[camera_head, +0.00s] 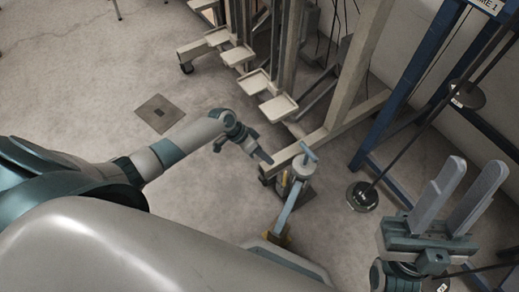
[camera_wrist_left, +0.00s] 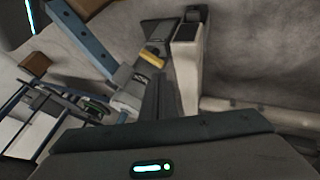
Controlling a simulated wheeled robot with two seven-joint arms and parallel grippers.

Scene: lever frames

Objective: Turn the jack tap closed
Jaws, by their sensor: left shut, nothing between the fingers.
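The jack (camera_head: 298,172) stands on the floor near the middle of the head view, a pale upright body with a long light-blue handle (camera_head: 287,212) slanting down toward me. A small blue-grey T-shaped piece (camera_head: 308,153) tops it; I cannot tell for sure that this is the tap. My left gripper (camera_head: 264,157) is shut and empty, just left of the jack's top and apart from it. In the left wrist view the shut fingers (camera_wrist_left: 160,95) point toward a yellow part (camera_wrist_left: 152,58) and a blue bar (camera_wrist_left: 85,40). My right gripper (camera_head: 455,195) is open and empty at the right.
A pale frame with several small trays (camera_head: 278,107) stands behind the jack. A blue rack (camera_head: 408,82) and a rod with a dark round weight (camera_head: 362,196) stand at the right. A square floor plate (camera_head: 159,113) lies at the left. The floor around it is clear.

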